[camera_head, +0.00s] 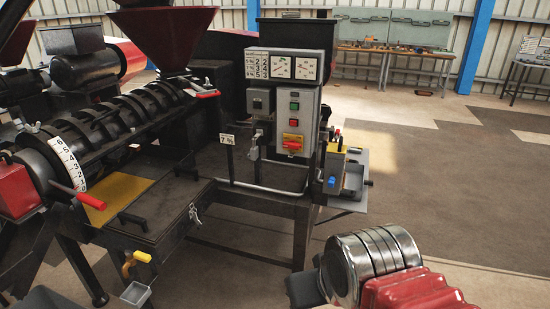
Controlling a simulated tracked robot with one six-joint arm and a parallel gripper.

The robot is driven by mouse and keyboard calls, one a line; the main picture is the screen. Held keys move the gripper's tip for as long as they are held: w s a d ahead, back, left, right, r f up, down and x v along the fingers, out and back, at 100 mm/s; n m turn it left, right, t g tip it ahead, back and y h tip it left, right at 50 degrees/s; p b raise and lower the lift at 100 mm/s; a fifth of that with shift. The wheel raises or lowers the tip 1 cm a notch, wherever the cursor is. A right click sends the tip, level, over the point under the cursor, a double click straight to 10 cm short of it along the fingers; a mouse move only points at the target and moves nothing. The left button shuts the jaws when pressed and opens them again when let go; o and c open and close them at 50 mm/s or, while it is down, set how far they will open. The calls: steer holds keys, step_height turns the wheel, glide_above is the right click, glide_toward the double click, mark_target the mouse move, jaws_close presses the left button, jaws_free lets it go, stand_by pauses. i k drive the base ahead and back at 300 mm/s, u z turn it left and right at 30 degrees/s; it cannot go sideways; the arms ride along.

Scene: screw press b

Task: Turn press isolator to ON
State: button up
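The press isolator (292,143) is a red rotary handle on a yellow plate, low on the grey control box (297,115). The handle appears to lie roughly level. Its ON and OFF marks are too small to read. A green button and a red button sit above it on the same box. Part of my arm, with chrome rings and red bellows, shows at the bottom right, below and right of the box and apart from it. The fingers of my gripper cannot be made out, and nothing touches the isolator.
The screw press (110,125) with its red hopper (165,35) fills the left. A smaller grey switch box (261,101) is left of the control box. A yellow-and-black unit with a tray (343,170) juts out at right. Open floor (450,190) lies to the right.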

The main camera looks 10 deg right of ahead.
mark_target(292, 144)
steer(key=u, duration=0.35)
steer(key=k, duration=0.8)
steer(key=u, duration=0.8)
steer(key=i, duration=1.5)
steer(key=z, duration=0.55)
steer(key=i, duration=0.65)
steer(key=z, duration=0.5)
